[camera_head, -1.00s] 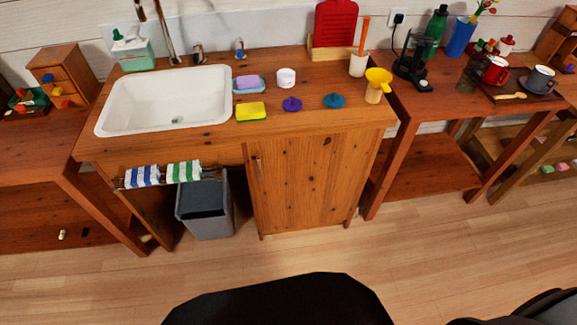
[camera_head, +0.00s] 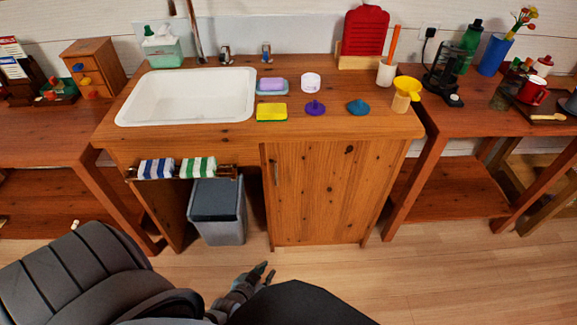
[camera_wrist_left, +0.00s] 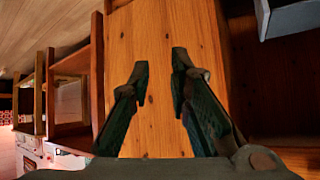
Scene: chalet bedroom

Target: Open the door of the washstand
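The washstand (camera_head: 215,137) stands ahead with a white sink in its top. Its knotty wooden door (camera_head: 325,195) is on the right half of the front and is closed. A small upright handle (camera_head: 275,172) is near the door's left edge. My left gripper (camera_head: 265,272) is low in front of the washstand, near the door's lower left corner. In the left wrist view, my left gripper (camera_wrist_left: 160,65) has its two dark fingers apart, with nothing between them. The wooden door panel (camera_wrist_left: 155,115) shows behind them. The handle is not clear there. My right gripper is not in view.
A grey bin (camera_head: 217,215) stands in the open space left of the door. Striped towels (camera_head: 176,168) hang on a rail above it. Side tables flank the washstand. Sponge (camera_head: 271,112), soap and yellow funnel (camera_head: 407,88) are on top. The floor before the door is clear.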

